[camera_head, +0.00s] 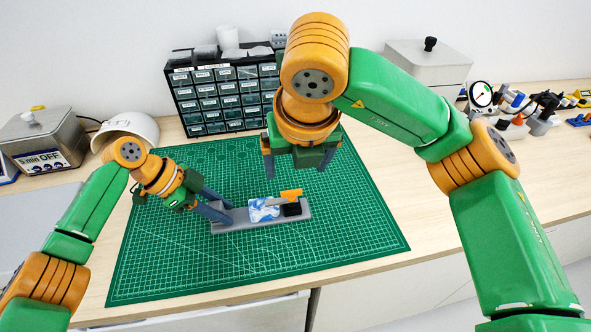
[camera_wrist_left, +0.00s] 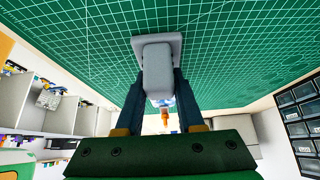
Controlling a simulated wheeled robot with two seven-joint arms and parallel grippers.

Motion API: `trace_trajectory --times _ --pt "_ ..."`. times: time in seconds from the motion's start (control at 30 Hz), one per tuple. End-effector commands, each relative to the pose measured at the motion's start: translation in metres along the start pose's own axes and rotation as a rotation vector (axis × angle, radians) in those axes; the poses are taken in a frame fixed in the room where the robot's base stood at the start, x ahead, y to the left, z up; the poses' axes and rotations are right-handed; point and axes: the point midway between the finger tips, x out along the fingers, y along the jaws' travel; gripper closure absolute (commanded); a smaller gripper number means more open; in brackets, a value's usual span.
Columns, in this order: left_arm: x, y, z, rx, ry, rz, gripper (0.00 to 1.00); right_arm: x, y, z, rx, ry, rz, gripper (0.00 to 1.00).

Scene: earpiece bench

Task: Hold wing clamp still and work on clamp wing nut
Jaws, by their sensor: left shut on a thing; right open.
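The wing clamp (camera_head: 240,224) is a grey base lying on the green mat, with a blue-and-white block and a black part on it. An orange piece (camera_head: 291,193), which looks like the clamp wing nut, sits at its right end. My left gripper (camera_head: 226,210) is shut on the clamp's left end. In the left wrist view, the clamp's grey end (camera_wrist_left: 157,70) is between the fingers, with a bit of orange (camera_wrist_left: 165,118) beyond it. My right gripper (camera_head: 297,168) is open and empty, above the mat behind the clamp and apart from the orange piece.
The green cutting mat (camera_head: 350,235) is clear around the clamp. A black drawer cabinet (camera_head: 222,97) stands at the back. A grey box with a timer label (camera_head: 45,140) and a white bowl (camera_head: 140,124) are at the left. Small tools (camera_head: 520,108) stand at the far right.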

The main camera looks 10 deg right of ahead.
Motion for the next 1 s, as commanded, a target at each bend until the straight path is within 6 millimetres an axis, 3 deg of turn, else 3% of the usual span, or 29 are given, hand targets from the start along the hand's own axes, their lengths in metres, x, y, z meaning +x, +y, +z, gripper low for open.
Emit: trace_trajectory --times 0.23,0.27,0.4,0.73,1.0 --pt "0.001 0.0 0.001 -0.001 -0.001 0.002 1.0 0.001 0.0 0.0 0.001 0.0 0.0 0.12" --pt "0.001 0.0 0.001 -0.001 -0.001 0.002 0.6 0.001 0.0 0.0 0.001 0.0 0.0 0.12" --pt "0.0 0.0 0.0 -0.001 -0.001 0.001 0.28 0.001 0.0 0.0 0.0 0.0 0.0 0.12" --pt "-0.006 0.0 0.0 0.0 0.0 -0.001 0.28 0.001 0.0 0.0 0.0 0.0 0.0 0.12" --pt "-0.077 -0.002 0.0 -0.002 0.0 -0.004 0.28 0.001 0.0 0.0 0.0 0.0 0.0 0.12"
